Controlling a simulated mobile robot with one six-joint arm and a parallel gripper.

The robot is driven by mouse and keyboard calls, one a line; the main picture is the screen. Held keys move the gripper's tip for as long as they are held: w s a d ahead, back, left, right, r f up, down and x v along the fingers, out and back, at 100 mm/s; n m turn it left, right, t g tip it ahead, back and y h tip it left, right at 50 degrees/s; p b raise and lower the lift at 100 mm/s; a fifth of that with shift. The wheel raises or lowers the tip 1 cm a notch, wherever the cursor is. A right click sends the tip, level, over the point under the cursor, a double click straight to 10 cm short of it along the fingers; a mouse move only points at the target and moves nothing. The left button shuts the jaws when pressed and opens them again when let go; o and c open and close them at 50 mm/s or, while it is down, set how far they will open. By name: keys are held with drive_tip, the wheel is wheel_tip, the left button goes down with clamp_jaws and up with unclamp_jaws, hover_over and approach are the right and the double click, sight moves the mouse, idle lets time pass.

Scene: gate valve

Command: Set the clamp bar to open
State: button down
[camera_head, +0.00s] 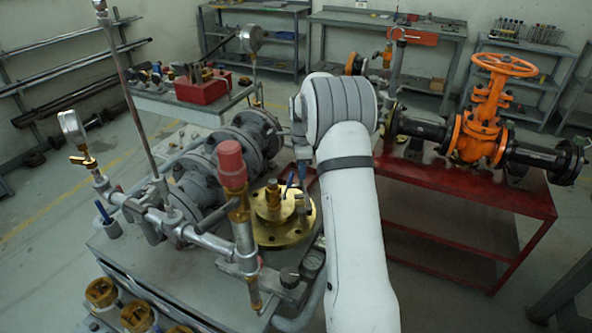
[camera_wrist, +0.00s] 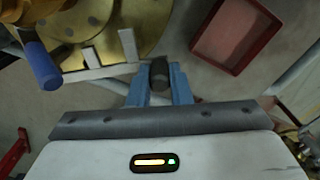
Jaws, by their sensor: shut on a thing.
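The clamp bar (camera_wrist: 100,73) is a flat grey bar with upright posts. It lies beside the round brass flange (camera_wrist: 90,30) in the wrist view. A dark knob (camera_wrist: 159,70) is at its right end. My gripper (camera_wrist: 160,78) has its two blue fingers closed on this knob, one on each side. A blue-sleeved handle (camera_wrist: 42,65) is left of the bar. In the head view the brass flange (camera_head: 270,236) stands on the grey bench, and my white arm hides my fingers and most of the bar.
A pipe with a red cap (camera_head: 231,165) rises left of the flange. Grey flanged pipework (camera_head: 205,180) lies behind it. An orange gate valve (camera_head: 480,125) stands on a red table (camera_head: 450,200) at right. A red tray (camera_wrist: 235,30) is at upper right in the wrist view.

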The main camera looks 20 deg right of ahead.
drive_tip(key=shift+d+r, duration=0.1)
drive_tip(key=shift+r, duration=0.05)
drive_tip(key=c, duration=1.6)
unclamp_jaws()
drive_tip(key=shift+r+b, duration=0.35)
drive_tip(key=shift+r, duration=3.5)
